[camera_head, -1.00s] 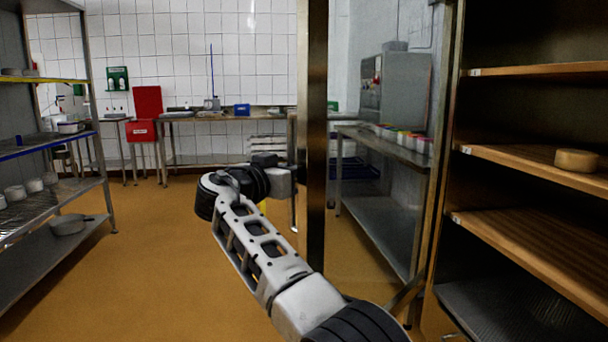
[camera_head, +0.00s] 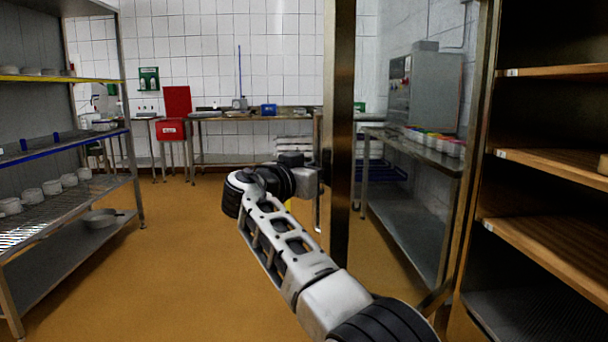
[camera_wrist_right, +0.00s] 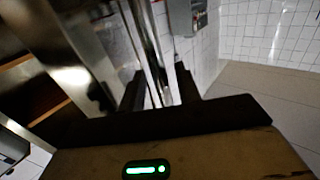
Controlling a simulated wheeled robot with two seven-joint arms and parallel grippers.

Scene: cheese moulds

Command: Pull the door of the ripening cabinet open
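The cabinet's glass door stands wide open in the head view, its metal edge post (camera_head: 340,130) swung well away from the ripening cabinet (camera_head: 540,72). A slim upright handle (camera_head: 318,205) shows just left of the post. My right gripper (camera_head: 308,176) is at the door's edge by the handle, partly hidden by the post. In the right wrist view, the two dark fingers of my right gripper (camera_wrist_right: 158,88) are spread apart. Upright metal strips of the door show between them, with no clear contact seen. My left gripper is not in view.
A wire shelf rack (camera_head: 132,160) with white moulds stands at left. A steel side table (camera_head: 400,195) shows through the door glass. A worktable (camera_head: 225,117) and red bin (camera_head: 172,131) stand at the back wall. The brown floor between is clear.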

